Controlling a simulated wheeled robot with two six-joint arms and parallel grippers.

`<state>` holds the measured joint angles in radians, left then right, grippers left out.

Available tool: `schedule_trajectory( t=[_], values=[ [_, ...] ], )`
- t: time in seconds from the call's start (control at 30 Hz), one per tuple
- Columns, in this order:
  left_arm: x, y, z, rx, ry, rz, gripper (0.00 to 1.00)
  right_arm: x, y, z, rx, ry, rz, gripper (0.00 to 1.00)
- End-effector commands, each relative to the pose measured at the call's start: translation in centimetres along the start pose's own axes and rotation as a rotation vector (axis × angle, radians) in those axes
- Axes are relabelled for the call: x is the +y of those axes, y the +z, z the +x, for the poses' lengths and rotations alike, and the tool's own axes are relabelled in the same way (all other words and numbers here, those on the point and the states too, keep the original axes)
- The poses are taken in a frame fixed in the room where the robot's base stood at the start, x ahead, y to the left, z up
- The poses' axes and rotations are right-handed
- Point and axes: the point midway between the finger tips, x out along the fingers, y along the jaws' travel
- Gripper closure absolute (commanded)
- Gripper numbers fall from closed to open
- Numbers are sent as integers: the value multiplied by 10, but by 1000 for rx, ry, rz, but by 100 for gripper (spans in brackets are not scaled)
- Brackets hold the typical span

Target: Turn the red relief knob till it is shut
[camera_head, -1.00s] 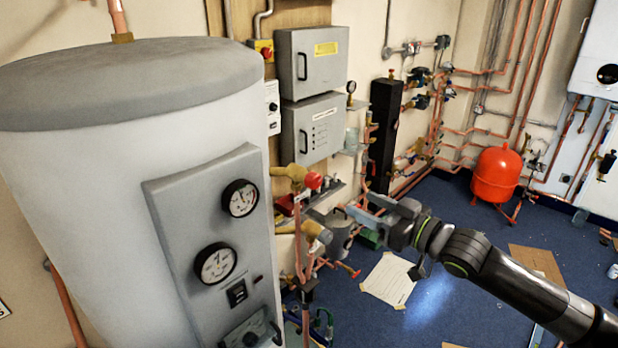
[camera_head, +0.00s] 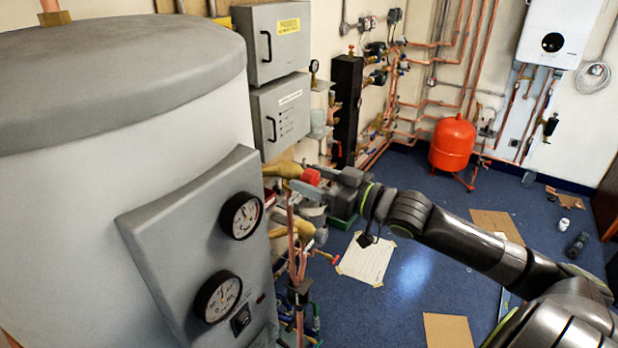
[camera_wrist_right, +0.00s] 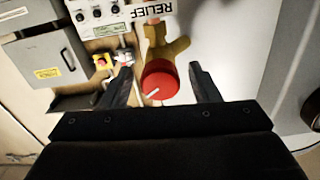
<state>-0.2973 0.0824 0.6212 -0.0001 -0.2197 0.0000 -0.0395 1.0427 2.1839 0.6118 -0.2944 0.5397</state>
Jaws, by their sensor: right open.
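The red relief knob (camera_wrist_right: 160,80) is a round red cap with a white line mark, on a brass valve body (camera_wrist_right: 168,42). In the right wrist view it lies between the two spread fingers of my right gripper (camera_wrist_right: 160,86), with a gap visible on each side. In the head view the red knob (camera_head: 311,177) shows at the end of the brass valve (camera_head: 281,169), right at my right gripper (camera_head: 318,187), which partly covers it. A "RELIEF" label (camera_wrist_right: 165,10) shows upside down beside the valve. My left gripper is not in view.
The large grey cylinder (camera_head: 110,110) with its gauge panel (camera_head: 190,235) stands close on the left. Grey boxes (camera_head: 280,115) hang on the wall behind the valve. Copper pipes (camera_head: 297,260) run below it. A red tank (camera_head: 453,143) stands farther back on open blue floor.

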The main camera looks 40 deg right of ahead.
Motion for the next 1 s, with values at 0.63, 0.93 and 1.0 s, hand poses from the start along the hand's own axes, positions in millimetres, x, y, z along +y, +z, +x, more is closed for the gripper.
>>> schedule_trajectory(
  t=[0.63,0.93,1.0],
  values=[
    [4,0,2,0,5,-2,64,0,1,0,0,1,-26,89],
    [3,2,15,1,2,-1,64,1,2,0,1,0,-188,89],
    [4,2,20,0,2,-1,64,1,3,0,0,0,-248,89]
  ],
)
